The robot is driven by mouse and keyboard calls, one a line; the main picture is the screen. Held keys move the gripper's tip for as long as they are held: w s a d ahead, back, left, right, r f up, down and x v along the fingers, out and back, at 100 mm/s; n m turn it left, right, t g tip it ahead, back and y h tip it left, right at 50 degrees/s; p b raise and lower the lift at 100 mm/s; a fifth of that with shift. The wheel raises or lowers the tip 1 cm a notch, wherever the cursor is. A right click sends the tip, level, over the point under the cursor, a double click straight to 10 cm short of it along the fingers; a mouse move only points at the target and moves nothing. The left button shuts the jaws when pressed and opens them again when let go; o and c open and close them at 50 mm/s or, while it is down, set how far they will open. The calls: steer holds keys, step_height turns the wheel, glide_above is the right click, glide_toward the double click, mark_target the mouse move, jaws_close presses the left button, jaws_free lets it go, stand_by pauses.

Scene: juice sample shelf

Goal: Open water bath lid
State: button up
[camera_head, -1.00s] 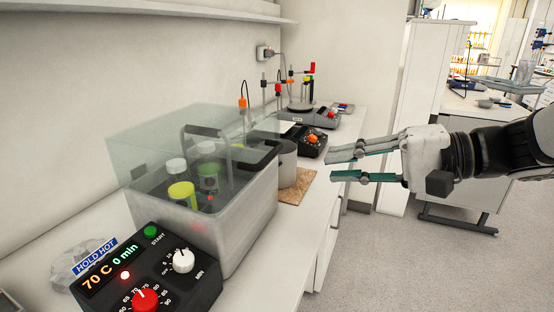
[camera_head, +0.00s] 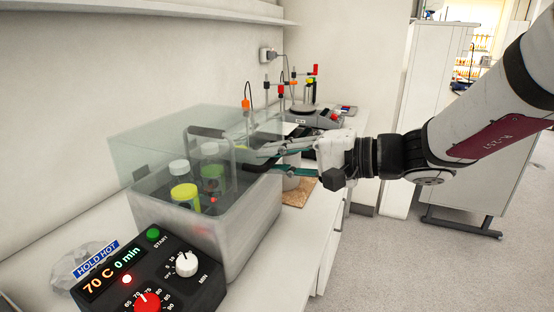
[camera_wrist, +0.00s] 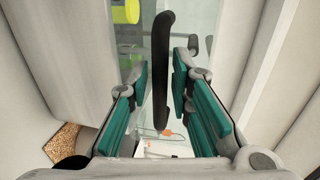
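The water bath (camera_head: 240,235) stands on the bench with its clear lid (camera_head: 165,140) closed over it. The lid's black handle (camera_head: 262,160) is on the side toward my arm. My gripper (camera_head: 268,156) is at this handle. In the wrist view the black handle (camera_wrist: 161,70) lies between my two teal fingers (camera_wrist: 158,90), with a visible gap on both sides. The fingers are open. In the head view the fingers partly hide the handle.
A control box (camera_head: 150,275) with a display reading 70 C and 0 min sits in front of the bath. A cork-coloured mat (camera_head: 298,193) and a hotplate-like device (camera_head: 318,115) are behind it.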

steer(key=shift+w+a, duration=0.15)
steer(key=shift+a, duration=0.25)
steer(key=shift+c, duration=0.2)
jaws_close()
